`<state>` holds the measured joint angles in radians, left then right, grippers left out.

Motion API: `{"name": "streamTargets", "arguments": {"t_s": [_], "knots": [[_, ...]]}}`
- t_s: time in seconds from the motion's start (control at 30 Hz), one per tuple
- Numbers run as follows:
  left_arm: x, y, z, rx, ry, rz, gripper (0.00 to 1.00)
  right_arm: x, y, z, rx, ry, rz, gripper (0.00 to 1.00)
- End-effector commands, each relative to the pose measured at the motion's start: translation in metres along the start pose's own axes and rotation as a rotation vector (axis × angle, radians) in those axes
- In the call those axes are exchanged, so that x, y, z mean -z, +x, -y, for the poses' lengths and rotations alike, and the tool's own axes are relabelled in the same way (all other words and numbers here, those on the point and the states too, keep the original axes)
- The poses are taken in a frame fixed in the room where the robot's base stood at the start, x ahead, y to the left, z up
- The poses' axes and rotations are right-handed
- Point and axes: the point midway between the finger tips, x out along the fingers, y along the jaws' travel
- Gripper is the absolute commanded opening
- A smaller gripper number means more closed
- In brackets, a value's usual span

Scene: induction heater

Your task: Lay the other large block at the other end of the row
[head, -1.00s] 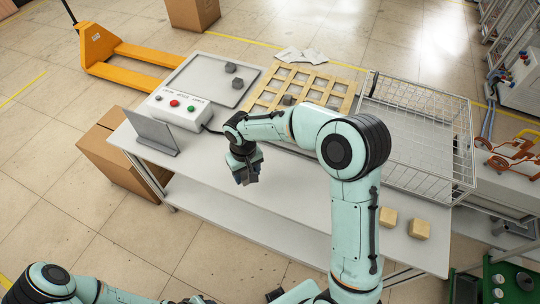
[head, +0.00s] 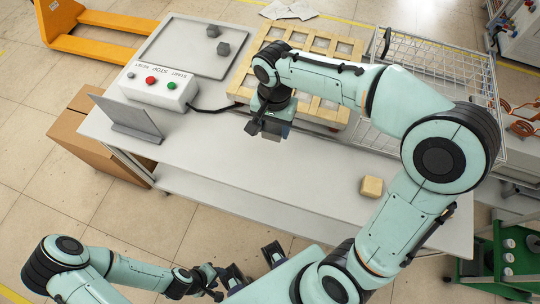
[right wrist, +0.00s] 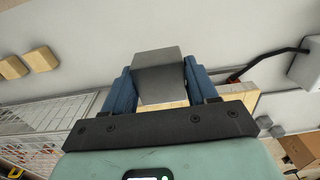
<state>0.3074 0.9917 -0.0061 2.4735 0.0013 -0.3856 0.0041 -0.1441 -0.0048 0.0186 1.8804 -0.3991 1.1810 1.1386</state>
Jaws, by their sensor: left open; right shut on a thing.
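My right gripper (head: 268,131) is shut on a grey block, held in front of the wooden grid frame (head: 237,85). In the right wrist view the grey block (right wrist: 158,68) sits between the two blue fingers. Two smaller dark grey blocks (head: 212,31) (head: 223,48) lie on the grey tray (head: 190,65) at the back left. My right arm covers much of the frame, so I cannot tell what lies there. My left gripper (head: 254,264) is open and empty, low in front of the table.
A wooden block (head: 371,187) lies at the table's front right; the right wrist view shows two (right wrist: 13,67) (right wrist: 41,59). A button box (head: 160,87) and a tilted panel (head: 125,116) stand at the left. A wire basket (head: 440,65) is at the right. The table's front middle is clear.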

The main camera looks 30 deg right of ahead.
Motion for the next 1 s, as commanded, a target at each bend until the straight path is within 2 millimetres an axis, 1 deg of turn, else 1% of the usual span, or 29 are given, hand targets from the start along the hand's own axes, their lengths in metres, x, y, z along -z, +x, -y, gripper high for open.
{"name": "streamTargets", "arguments": {"t_s": [0.03, 0.1, 0.3, 0.4, 0.5, 0.67, 0.9, 1.0], "knots": [[0.000, 0.003, 0.001, 0.000, 0.000, 0.001, 0.43, 0.000, 0.015, -0.001, -0.004, -0.001, 0.002, 0.00], [-0.001, 0.006, 0.002, 0.001, -0.001, 0.002, 0.43, 0.000, 0.032, -0.001, -0.004, -0.002, 0.001, 0.00], [-0.002, 0.012, 0.005, 0.002, -0.001, 0.004, 0.43, 0.000, 0.081, -0.001, -0.003, -0.003, 0.001, 0.00], [-0.002, 0.014, 0.006, 0.002, -0.002, 0.005, 0.43, 0.000, 0.100, 0.000, -0.002, -0.002, 0.001, 0.00], [-0.002, 0.015, 0.006, 0.002, -0.002, 0.006, 0.43, 0.000, 0.113, 0.000, -0.001, -0.003, 0.000, 0.00], [-0.002, 0.016, 0.006, 0.002, -0.002, 0.006, 0.43, 0.001, 0.122, 0.001, 0.001, -0.004, -0.002, 0.00], [-0.003, 0.020, 0.008, 0.003, -0.002, 0.008, 0.43, 0.001, 0.155, 0.000, -0.002, -0.003, 0.000, 0.00], [-0.003, 0.021, 0.008, 0.003, -0.003, 0.008, 0.43, 0.001, 0.161, 0.001, 0.001, -0.003, -0.002, 0.00]]}}
